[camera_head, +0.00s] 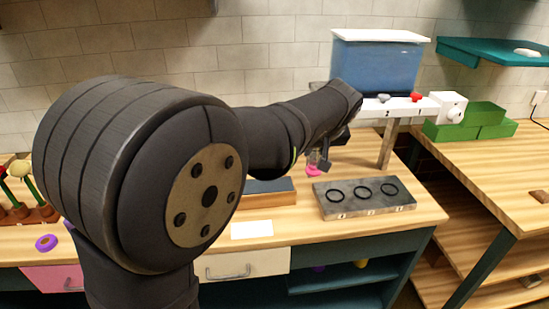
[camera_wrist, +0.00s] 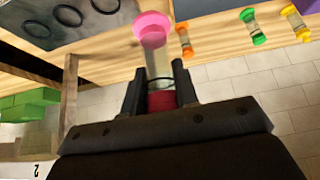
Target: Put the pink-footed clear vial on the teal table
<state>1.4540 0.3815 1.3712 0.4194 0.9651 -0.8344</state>
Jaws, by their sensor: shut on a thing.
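The clear vial (camera_wrist: 158,65) with a pink foot (camera_wrist: 152,29) is held between the two fingers of my gripper (camera_wrist: 160,85). A dark red part shows at its end between the fingers in the wrist view. In the head view the pink foot (camera_head: 314,172) hangs below my gripper (camera_head: 323,161), above the wooden bench, apart from it. My arm hides part of the gripper there. A teal flat surface (camera_head: 480,50) stands at the upper right by the wall, with a pale round thing (camera_head: 527,52) on it.
A grey block (camera_head: 328,201) with three black rings sits on the bench. A blue tank (camera_head: 375,68) stands on a white raised shelf (camera_head: 402,106) behind. Green blocks (camera_head: 455,131) are on the right wooden table (camera_head: 490,165). Small orange, green and yellow vials (camera_wrist: 253,27) show in the wrist view.

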